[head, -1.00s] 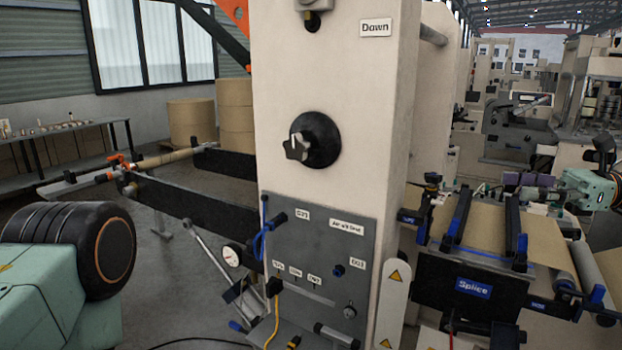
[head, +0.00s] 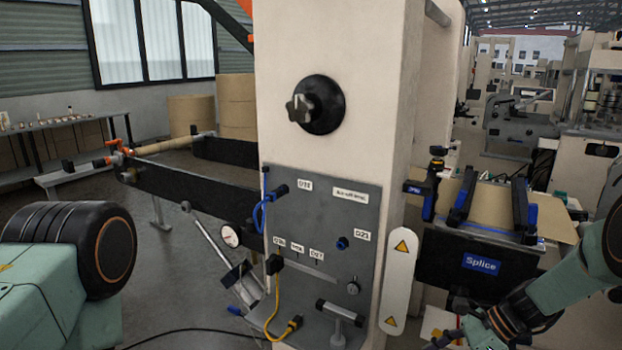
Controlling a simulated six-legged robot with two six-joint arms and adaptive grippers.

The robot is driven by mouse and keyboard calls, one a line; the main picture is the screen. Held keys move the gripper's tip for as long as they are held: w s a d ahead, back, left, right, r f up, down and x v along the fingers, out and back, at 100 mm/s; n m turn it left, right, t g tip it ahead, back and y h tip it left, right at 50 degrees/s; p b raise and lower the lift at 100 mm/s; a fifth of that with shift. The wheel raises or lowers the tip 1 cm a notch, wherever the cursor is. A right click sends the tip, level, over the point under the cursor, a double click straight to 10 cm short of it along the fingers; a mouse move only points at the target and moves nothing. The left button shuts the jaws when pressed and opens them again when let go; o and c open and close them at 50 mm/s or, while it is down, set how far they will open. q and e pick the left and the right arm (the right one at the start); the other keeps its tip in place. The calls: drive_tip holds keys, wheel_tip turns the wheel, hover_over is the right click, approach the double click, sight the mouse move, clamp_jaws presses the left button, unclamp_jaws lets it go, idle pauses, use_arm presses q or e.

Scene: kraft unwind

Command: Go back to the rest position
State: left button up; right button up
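My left arm comes in at the left edge, with its mint-green link and black joint in sight. Its gripper is out of the picture. My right arm enters from the right edge and bends down in front of the splice table. My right gripper (head: 464,336) is low at the bottom edge, dark and partly cut off, so its fingers cannot be read. The splice table (head: 480,264) has a blue "Splice" label, black and blue clamp bars, and a brown kraft sheet (head: 552,222) on top.
A cream machine column (head: 388,130) with a black knob (head: 316,104) and a grey control panel (head: 320,225) stands in the middle. A black unwind arm (head: 185,193) reaches left from it. Kraft rolls (head: 192,117) and a bench (head: 65,122) are behind. Grey floor between them is open.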

drive_tip(key=s+f+n+g+h+b, duration=0.3)
drive_tip(key=s+f+n+h+b, duration=0.4)
drive_tip(key=s+f, duration=1.2)
drive_tip(key=s+a+f+n+t+b, duration=0.1)
drive_tip(key=s+n+b, duration=0.1)
drive_tip(key=s+n, duration=0.4)
drive_tip(key=s+a+f+n+h+b, duration=0.1)
drive_tip(key=s+a+n+b, duration=0.1)
drive_tip(key=s+n, duration=0.5)
drive_tip(key=s, duration=0.3)
drive_tip(key=shift+s+f+t+b, duration=0.15)
drive_tip(key=shift+s+t+b, duration=0.15)
drive_tip(key=shift+s+t, duration=0.1)
drive_tip(key=shift+w, duration=0.1)
